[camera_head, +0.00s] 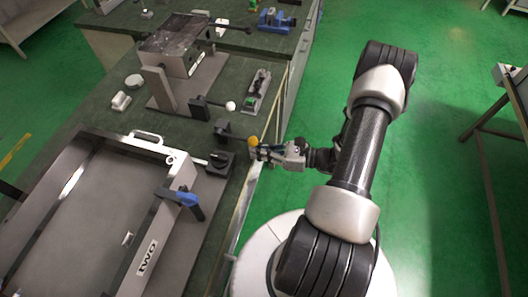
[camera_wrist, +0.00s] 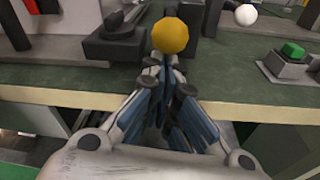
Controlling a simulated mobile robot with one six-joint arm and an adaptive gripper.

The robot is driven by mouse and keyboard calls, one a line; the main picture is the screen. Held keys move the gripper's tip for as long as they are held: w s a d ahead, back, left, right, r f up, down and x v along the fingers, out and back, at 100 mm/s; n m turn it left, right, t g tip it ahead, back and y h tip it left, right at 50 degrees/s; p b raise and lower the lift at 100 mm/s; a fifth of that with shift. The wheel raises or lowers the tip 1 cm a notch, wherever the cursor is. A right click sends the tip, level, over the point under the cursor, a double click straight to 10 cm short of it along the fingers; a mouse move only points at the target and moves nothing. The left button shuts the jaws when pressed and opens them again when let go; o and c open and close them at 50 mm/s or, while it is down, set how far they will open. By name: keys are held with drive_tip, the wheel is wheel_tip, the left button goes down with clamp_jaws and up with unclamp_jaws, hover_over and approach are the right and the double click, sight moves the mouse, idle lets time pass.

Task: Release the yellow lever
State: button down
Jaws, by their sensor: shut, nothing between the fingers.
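The yellow lever shows as a round yellow knob (camera_head: 253,141) on a dark mount near the right edge of the green bench in the head view. It also shows as a yellow ball (camera_wrist: 170,36) at the top middle of the wrist view. My gripper (camera_head: 256,152) is at the bench edge, right by the knob. In the wrist view my gripper's fingers (camera_wrist: 165,62) are together, with the tips just below the ball in the picture. Nothing shows between them. The fingers partly hide the lever's lower part, and I cannot tell whether they touch the knob.
A white ball-ended lever (camera_head: 230,106) stands farther back. A block with a green button (camera_wrist: 292,50) is to the right in the wrist view. Green floor (camera_head: 455,60) is open at right.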

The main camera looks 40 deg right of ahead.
drive_tip(key=shift+r, duration=0.1)
wheel_tip(320, 180, up, 12)
drive_tip(key=f+g+h+p, duration=0.1)
drive_tip(key=g+h+p, duration=0.55)
drive_tip(key=p, duration=1.05)
hover_over(248, 140)
drive_tip(key=s, duration=0.2)
drive_tip(key=shift+w+d+r+g, duration=0.25)
drive_tip(key=shift+d+g, duration=0.1)
drive_tip(key=shift+d, duration=0.1)
drive_tip(key=shift+w+a+r+m+g+h+p, duration=0.3)
drive_tip(key=shift+w+r+g+h+p, duration=0.1)
drive_tip(key=shift+r+g+p, duration=0.2)
drive_tip(key=shift+w+a+r+p, duration=0.2)
drive_tip(key=shift+w+r+p, duration=0.1)
drive_tip(key=shift+w+r, duration=0.2)
